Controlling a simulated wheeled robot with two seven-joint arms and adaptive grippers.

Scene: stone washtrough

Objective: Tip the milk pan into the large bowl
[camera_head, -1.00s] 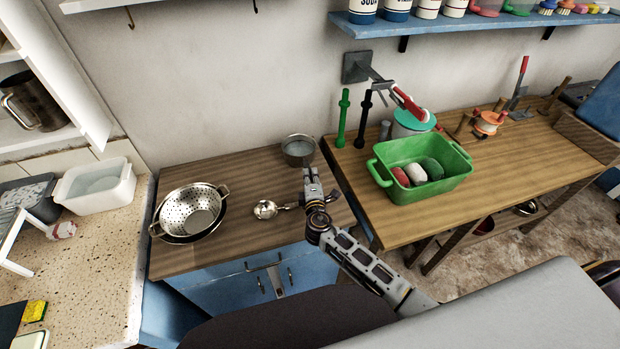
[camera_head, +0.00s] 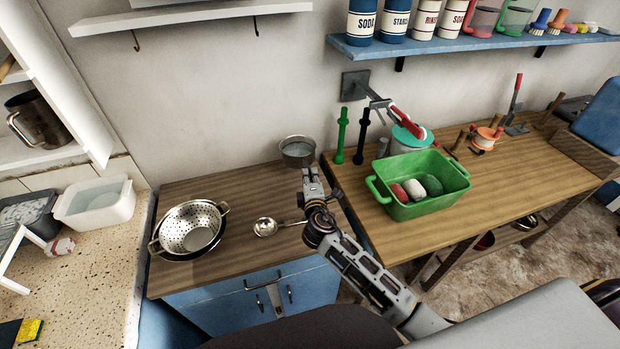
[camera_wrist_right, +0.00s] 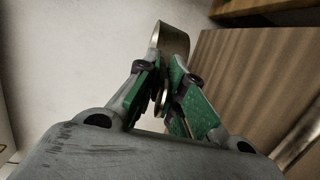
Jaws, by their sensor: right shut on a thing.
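The milk pan (camera_head: 298,153) is a small grey metal pan with something pale in it, at the back right of the wooden counter. It appears raised a little above the counter top and roughly upright. My right gripper (camera_head: 312,182) is shut on its handle, on the near side of the pan. The pan's side also shows beyond the fingers in the right wrist view (camera_wrist_right: 175,38). A perforated colander (camera_head: 190,228) sits at the counter's left, over a darker rounded rim that may be the large bowl (camera_head: 180,256), mostly hidden. My left gripper is not in view.
A ladle (camera_head: 266,227) lies on the counter between the colander and my right gripper. A white basin (camera_head: 95,203) is at far left. The wall is close behind the pan.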

